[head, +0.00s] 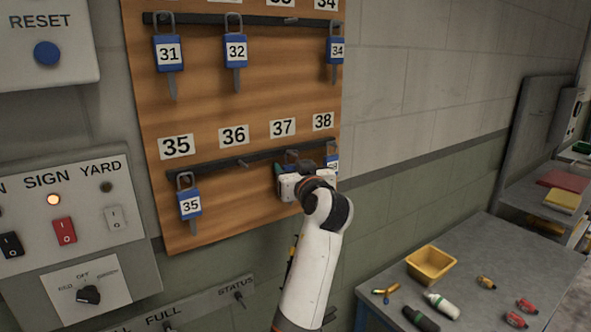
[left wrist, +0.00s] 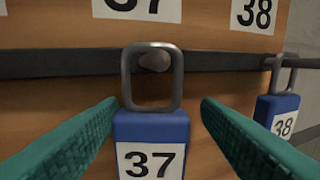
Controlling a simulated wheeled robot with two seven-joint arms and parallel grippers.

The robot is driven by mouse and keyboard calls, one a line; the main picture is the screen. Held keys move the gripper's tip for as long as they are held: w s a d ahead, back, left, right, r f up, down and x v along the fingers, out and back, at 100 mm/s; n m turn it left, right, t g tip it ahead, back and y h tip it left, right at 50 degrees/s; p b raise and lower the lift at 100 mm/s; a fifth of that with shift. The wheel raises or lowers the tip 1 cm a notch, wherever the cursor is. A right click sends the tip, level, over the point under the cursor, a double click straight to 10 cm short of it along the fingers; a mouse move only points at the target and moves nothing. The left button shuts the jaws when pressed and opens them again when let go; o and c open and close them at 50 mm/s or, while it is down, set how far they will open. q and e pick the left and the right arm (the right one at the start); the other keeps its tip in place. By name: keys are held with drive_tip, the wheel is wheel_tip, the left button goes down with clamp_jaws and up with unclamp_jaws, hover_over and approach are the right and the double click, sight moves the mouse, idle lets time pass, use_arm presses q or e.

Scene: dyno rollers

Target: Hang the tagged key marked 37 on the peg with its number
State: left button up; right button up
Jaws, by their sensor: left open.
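The key marked 37 (left wrist: 152,130) has a blue tag, a white number label and a grey metal loop. In the left wrist view its loop is around the end of peg 37 (left wrist: 153,62), below the 37 label (head: 282,127), and the tag hangs upright. My left gripper (left wrist: 158,106) is open, with one green finger on each side of the tag and gaps between. In the head view my left gripper (head: 306,176) is at the board's lower right and hides most of this key. My right gripper is not in view.
Key 38 (left wrist: 283,116) hangs close on the right, and key 35 (head: 189,204) hangs at the lower row's left. Peg 36 (head: 242,163) is bare. Keys 31, 32 and 34 hang above. A table (head: 382,304) with a yellow bin (head: 431,265) stands at lower right.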

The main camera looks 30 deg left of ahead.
use_arm(q)
drive_tip(key=shift+a, duration=0.15)
drive_tip(key=b+v, duration=0.5)
drive_tip(key=v, duration=0.7)
